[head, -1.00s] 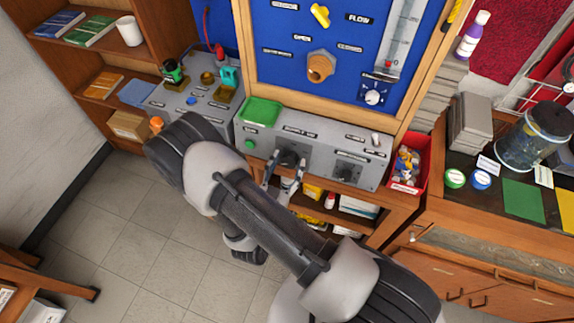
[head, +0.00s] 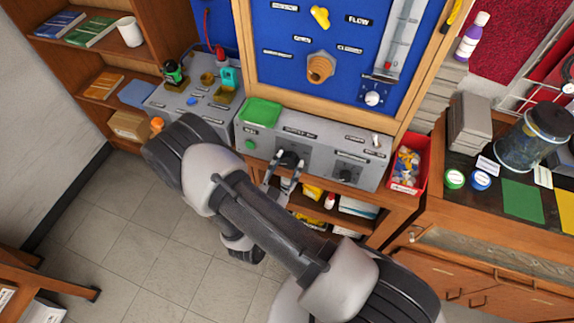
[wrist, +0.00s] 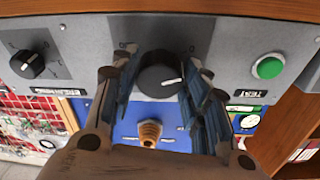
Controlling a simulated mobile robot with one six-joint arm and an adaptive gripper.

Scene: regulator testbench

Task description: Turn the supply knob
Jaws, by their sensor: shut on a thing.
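The supply knob (wrist: 160,76) is a round black knob with a white pointer line, on the grey front panel (head: 265,150). In the wrist view it sits between the two fingers of my gripper (wrist: 160,88), one finger on each side. My gripper is shut on this knob. Its white line points to the right and slightly up in the wrist view. In the head view the knob (head: 288,160) is partly covered by my gripper (head: 283,172). The label above it in the head view is too small to read surely.
A second black knob (head: 346,175) is on the same panel to the right, and a green button (head: 249,145) to the left. A green tray (head: 262,111) lies on top of the panel box. A red bin (head: 409,164) stands to the right. A shelf is below.

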